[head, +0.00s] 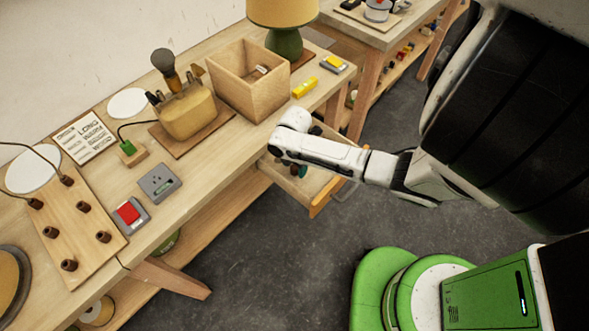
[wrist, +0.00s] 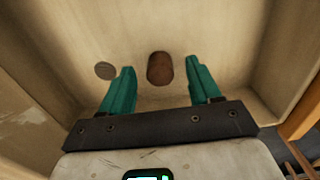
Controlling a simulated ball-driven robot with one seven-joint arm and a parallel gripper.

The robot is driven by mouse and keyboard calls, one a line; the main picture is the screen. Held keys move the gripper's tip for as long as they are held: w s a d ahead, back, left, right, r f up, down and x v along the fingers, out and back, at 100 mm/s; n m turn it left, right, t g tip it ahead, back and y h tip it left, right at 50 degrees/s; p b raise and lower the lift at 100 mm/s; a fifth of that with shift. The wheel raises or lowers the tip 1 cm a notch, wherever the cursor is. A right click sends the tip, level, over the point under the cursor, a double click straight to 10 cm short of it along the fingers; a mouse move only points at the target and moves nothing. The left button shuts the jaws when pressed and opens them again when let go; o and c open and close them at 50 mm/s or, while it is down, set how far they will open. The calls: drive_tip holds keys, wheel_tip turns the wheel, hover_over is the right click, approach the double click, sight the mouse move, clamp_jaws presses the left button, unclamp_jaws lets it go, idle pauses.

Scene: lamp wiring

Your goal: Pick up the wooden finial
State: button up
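A dark brown rounded piece, which looks like the wooden finial (wrist: 160,70), lies on the floor of an open drawer (head: 324,196). In the wrist view it sits between the two teal fingers of my gripper (wrist: 160,66), with clear gaps on both sides. My gripper is open, pointing down into the drawer, and does not visibly touch the piece. In the head view my white arm reaches over the drawer and hides much of its inside. How high the fingertips are above the drawer floor cannot be told.
A small round disc (wrist: 105,70) lies left of the fingers. Drawer walls (wrist: 288,62) stand close on the right. The bench above holds a wooden box (head: 240,85), a green lamp (head: 285,43), a yellow block (head: 305,87) and a tool holder (head: 187,113).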

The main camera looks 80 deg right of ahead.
drive_tip(key=c, duration=1.1)
drive_tip(key=shift+o, duration=0.2)
drive_tip(key=shift+r, duration=0.15)
